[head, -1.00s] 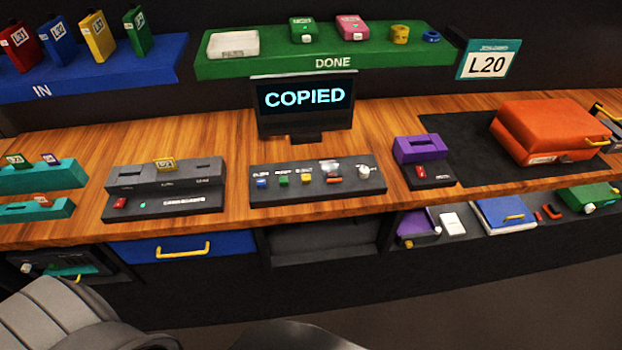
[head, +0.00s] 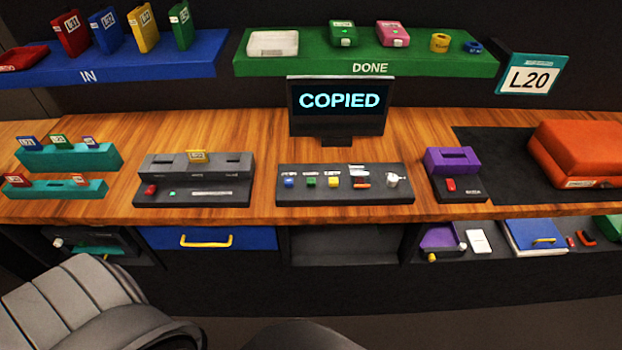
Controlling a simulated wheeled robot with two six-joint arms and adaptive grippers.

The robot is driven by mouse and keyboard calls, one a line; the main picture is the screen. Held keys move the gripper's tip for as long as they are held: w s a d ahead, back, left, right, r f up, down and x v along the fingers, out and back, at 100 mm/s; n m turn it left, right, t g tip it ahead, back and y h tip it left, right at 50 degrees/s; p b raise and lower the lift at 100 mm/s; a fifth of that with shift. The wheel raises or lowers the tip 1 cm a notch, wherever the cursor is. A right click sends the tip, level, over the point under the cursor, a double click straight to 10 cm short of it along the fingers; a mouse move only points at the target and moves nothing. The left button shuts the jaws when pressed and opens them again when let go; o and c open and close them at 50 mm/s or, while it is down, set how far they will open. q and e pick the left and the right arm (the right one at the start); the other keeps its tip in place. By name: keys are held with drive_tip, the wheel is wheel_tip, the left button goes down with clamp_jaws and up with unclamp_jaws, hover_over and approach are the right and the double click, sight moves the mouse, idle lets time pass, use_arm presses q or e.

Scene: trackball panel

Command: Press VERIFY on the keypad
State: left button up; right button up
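The keypad (head: 345,184) is a dark sloped panel at the middle of the wooden bench. It carries a blue button (head: 289,183), a green button (head: 311,182), a yellow button (head: 334,182), an orange-red button (head: 362,183) with a clear or white piece over it, and a whitish knob-like part (head: 393,180). The small labels above the buttons are too blurred to read, so I cannot tell which is VERIFY. The screen (head: 339,102) behind the keypad reads COPIED. Neither of my grippers shows in the head view.
A dark slotted unit (head: 195,180) stands left of the keypad, and a purple-topped unit (head: 454,170) stands right. Teal racks (head: 70,158) hold small cards at the left. An orange case (head: 580,150) lies far right.

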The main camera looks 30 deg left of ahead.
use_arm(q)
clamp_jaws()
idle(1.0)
